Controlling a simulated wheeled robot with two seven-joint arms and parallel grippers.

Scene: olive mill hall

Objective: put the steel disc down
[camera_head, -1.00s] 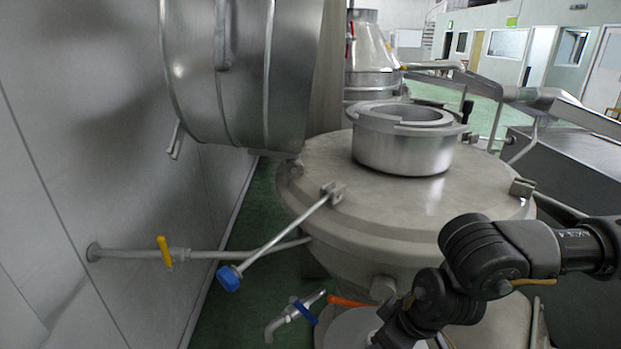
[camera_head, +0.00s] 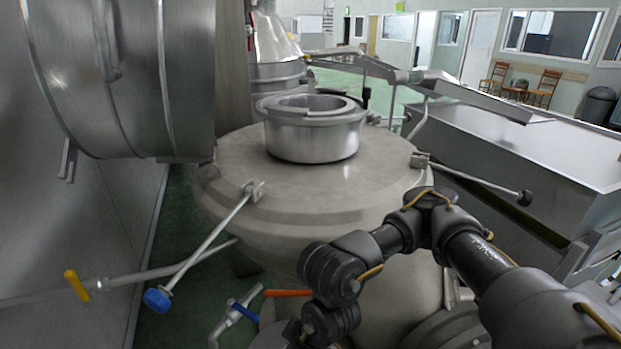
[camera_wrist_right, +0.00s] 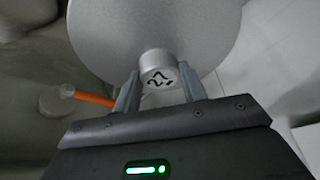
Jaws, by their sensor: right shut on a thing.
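The steel disc (camera_wrist_right: 150,30) is a round, flat grey plate with a short central knob (camera_wrist_right: 160,70) carrying dark marks, in the right wrist view. My right gripper (camera_wrist_right: 160,88) is shut on that knob, one finger on each side. The disc's far edge is cut off by the top of the picture. In the head view my right arm reaches down to the bottom edge in front of the steel vessel, and I cannot make out the disc there. My left gripper is not in view.
A wide steel vessel (camera_head: 330,195) fills the middle, with an open round collar (camera_head: 312,145) on top. A blue-knobbed rod (camera_head: 205,245), a yellow-handled valve (camera_head: 76,285) and an orange handle (camera_head: 287,293) stick out. A long trough (camera_head: 520,145) stands right.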

